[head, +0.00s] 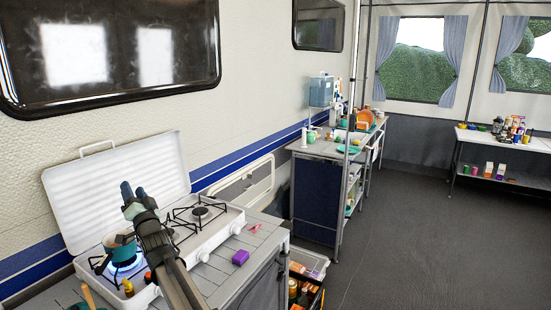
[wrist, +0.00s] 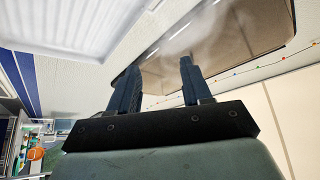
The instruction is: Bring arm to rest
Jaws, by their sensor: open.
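My gripper (head: 133,193) is raised in front of the open white lid of the camp stove (head: 210,232), above the stove in the head view. In the wrist view my gripper (wrist: 160,82) points up toward the dark-framed window (wrist: 215,50), its two fingers apart with nothing between them. My arm reaches up from the bottom of the head view and hides part of the stove.
A teal pot (head: 119,243) sits on the left burner, where a blue flame shows. A further counter (head: 325,148) holds several items. The floor (head: 430,240) at right is clear.

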